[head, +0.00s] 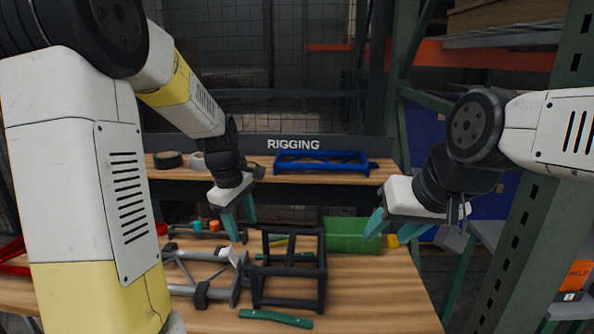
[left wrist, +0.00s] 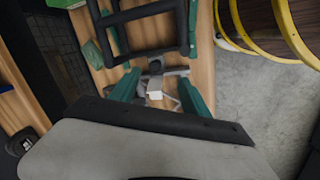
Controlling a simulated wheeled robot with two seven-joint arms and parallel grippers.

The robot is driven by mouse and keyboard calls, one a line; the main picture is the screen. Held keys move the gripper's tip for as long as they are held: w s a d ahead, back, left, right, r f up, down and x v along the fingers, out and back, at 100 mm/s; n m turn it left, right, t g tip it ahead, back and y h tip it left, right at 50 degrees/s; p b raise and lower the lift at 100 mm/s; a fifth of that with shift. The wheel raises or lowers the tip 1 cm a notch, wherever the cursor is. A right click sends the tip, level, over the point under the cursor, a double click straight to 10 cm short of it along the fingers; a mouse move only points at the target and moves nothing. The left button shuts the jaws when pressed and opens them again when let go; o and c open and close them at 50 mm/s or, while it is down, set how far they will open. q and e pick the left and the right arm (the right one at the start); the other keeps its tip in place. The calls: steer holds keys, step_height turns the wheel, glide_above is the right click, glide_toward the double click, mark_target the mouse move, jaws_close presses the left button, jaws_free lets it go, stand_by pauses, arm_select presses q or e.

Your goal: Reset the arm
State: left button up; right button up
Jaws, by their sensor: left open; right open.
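My left gripper (head: 241,222) hangs above the left part of the bench with its teal fingers apart and nothing between them. In the left wrist view its two fingers (left wrist: 158,92) are spread, with a grey frame and a small white piece (left wrist: 155,87) seen below between them. My right gripper (head: 388,230) is at the right side of the bench, close to the green bin, with its teal fingers apart and empty. Both arms are bent and raised over the bench.
A black frame (head: 291,304) and a grey frame (head: 203,291) lie on the wooden bench (head: 375,300). A green bin (head: 352,234) stands behind. A blue frame (head: 322,167) sits on the RIGGING shelf. A green post (head: 520,230) stands right.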

arm_select(q)
steer(key=s+r+m+t, duration=0.2)
steer(key=s+r+m, duration=0.4)
steer(key=s, duration=0.3)
steer(key=s+d+r+m+t, duration=0.1)
steer(key=s+r+m+t, duration=0.1)
steer(key=s+r+m, duration=0.4)
steer(key=shift+s+d+m+h, duration=0.2)
steer(key=shift+s+m+h, duration=0.35)
steer(key=shift+s, duration=1.55)
